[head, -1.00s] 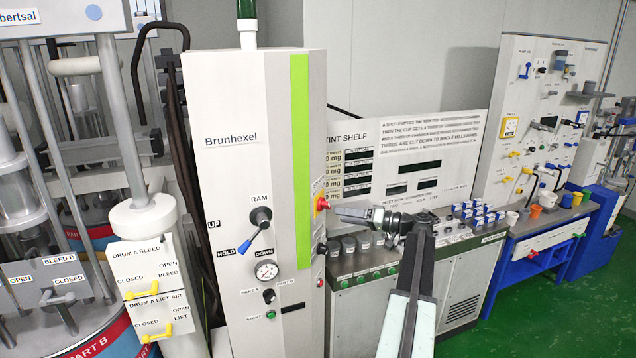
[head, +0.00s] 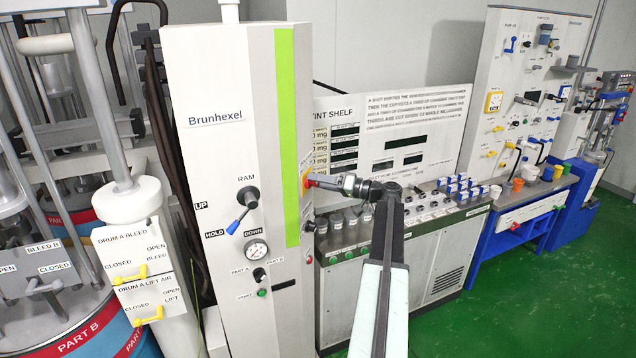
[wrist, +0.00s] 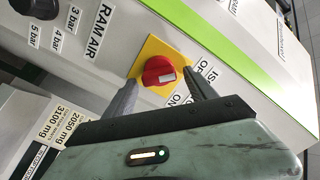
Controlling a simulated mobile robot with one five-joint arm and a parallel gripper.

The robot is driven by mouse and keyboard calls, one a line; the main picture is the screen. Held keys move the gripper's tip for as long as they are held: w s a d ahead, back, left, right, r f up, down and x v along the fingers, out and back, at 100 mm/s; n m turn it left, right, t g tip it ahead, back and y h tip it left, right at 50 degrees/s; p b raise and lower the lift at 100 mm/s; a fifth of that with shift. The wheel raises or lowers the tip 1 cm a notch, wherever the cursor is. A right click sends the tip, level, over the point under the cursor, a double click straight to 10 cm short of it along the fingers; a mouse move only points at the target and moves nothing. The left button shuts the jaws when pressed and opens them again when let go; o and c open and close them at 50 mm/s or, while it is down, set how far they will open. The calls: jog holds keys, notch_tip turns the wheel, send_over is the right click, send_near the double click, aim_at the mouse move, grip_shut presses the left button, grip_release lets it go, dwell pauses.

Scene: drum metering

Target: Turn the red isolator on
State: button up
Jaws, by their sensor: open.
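The red isolator (wrist: 158,71) is a round knob with a pale mark, on a yellow plate (wrist: 150,50) on the side of the white Brunhexel cabinet. OFF and ON labels stand beside the plate, partly hidden by a finger. In the head view the isolator (head: 307,182) shows at the cabinet's right side, partly covered by my gripper (head: 325,182). In the wrist view my gripper (wrist: 160,80) is open, with one finger on each side of the knob. I cannot tell whether either finger touches it.
The cabinet (head: 240,100) carries a RAM lever (head: 241,212) and a gauge (head: 256,250) on its front. A dark knob (wrist: 38,8) by RAM AIR is close to the isolator's left in the wrist view. A tint shelf bench (head: 400,290) stands below my arm. Green floor is clear at right.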

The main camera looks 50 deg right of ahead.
jog(key=c, duration=1.4)
jog(key=shift+m, duration=0.3)
jog(key=m, duration=0.8)
jog(key=shift+d+f+m+b, duration=0.1)
jog(key=shift+f+m+b, duration=0.25)
jog(key=shift+m, duration=0.05)
jog(key=m, duration=0.4)
jog(key=shift+f, duration=0.2)
jog(key=shift+f+m, duration=0.1)
jog(key=shift+m, duration=2.1)
